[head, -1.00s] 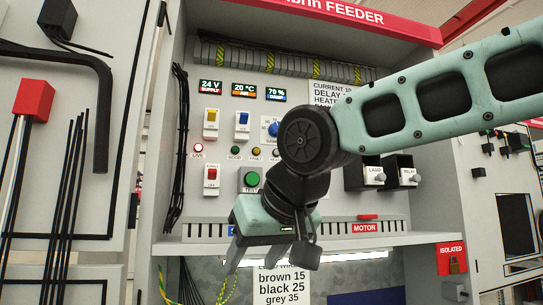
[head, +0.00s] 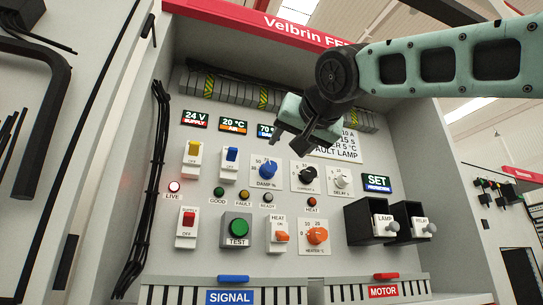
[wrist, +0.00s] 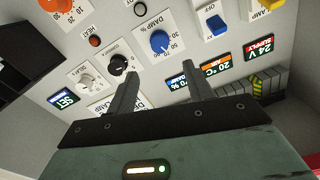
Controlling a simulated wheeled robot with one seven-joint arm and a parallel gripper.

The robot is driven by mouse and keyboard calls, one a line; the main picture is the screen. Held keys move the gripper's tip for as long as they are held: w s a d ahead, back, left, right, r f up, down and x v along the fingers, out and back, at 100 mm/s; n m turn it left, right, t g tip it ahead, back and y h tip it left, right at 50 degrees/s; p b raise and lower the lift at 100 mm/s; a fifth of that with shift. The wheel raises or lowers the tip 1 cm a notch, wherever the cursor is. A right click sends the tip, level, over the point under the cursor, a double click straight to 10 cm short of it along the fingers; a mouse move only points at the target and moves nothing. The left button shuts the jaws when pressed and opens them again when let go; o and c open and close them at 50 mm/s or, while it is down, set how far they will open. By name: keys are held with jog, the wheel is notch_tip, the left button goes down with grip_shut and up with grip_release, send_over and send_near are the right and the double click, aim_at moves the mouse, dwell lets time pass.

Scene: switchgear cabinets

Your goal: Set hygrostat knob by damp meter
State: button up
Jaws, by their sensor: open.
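The blue hygrostat knob (head: 267,167) sits on a white plate marked DAMP % on the cabinet's back panel. In the wrist view the blue knob (wrist: 159,41) lies just beyond my fingertips; its exact setting is too small to tell. The damp meter (head: 265,131) is a small display above the knob, partly hidden by my gripper; it shows 70. It also appears partly covered by a finger in the wrist view (wrist: 178,84). My gripper (head: 294,148) is open and empty, above and right of the blue knob, apart from it.
A black CURRENT knob (head: 306,174) and a white DELAY knob (head: 342,181) are right of the damp knob. A blue switch (head: 230,160) is left of it. Lamps (head: 243,196) and an orange HEATER knob (head: 317,236) lie below.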

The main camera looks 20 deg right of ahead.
aim_at(271, 166)
jog(key=w+p, duration=0.4)
jog(key=w, duration=0.7)
jog(key=shift+w, duration=0.4)
jog(key=c, duration=1)
